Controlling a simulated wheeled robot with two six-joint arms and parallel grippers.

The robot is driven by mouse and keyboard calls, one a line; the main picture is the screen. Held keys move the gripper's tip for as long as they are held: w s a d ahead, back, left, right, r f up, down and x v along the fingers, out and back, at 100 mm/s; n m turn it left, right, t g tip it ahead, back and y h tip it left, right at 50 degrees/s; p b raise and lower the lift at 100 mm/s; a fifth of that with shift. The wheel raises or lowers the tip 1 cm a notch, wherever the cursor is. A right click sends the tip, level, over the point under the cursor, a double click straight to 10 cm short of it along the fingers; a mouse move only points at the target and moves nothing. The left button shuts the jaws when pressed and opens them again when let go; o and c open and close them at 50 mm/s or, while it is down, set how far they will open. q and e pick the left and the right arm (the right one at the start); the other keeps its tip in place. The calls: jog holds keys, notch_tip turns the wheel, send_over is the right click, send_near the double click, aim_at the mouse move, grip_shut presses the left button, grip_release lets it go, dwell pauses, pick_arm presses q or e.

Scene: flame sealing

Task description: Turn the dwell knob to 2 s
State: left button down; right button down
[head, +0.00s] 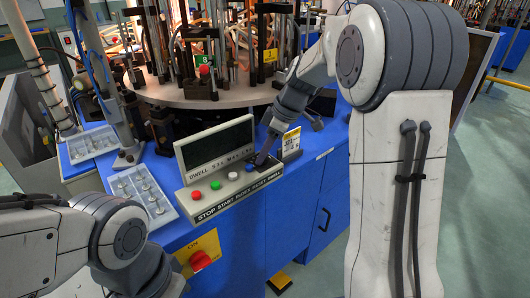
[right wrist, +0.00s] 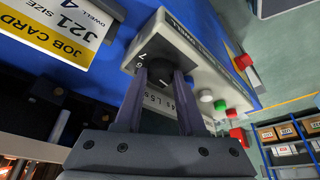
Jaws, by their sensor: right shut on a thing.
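The control box (head: 232,188) has a dark display and a lettered strip along its front. The dwell knob (right wrist: 163,73) is black and round and sits at the box's end, with digits such as 6 and 7 around it. My right gripper (right wrist: 161,82) has one finger on each side of the knob, shut on it. In the head view my right gripper (head: 265,160) comes down on the box's right end and hides the knob. The knob's exact setting cannot be read. My left gripper is out of view; only its arm shows at lower left.
Red (head: 196,195), green (head: 216,185), white (head: 233,176) and blue (head: 249,168) buttons line the box. A yellow job card (head: 291,143) stands beside it. Grey trays (head: 142,193) lie at left. A round machine table (head: 230,95) stands behind.

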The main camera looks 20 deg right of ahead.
jog(key=shift+w+d+n+g, duration=0.1)
jog(key=shift+d+n+g, duration=0.15)
jog(key=shift+n, duration=0.55)
jog(key=c, duration=0.8)
grip_release()
jog(key=shift+o, duration=0.2)
jog(key=p+v, duration=0.2)
jog(key=v, duration=0.8)
jog(key=shift+r, duration=0.25)
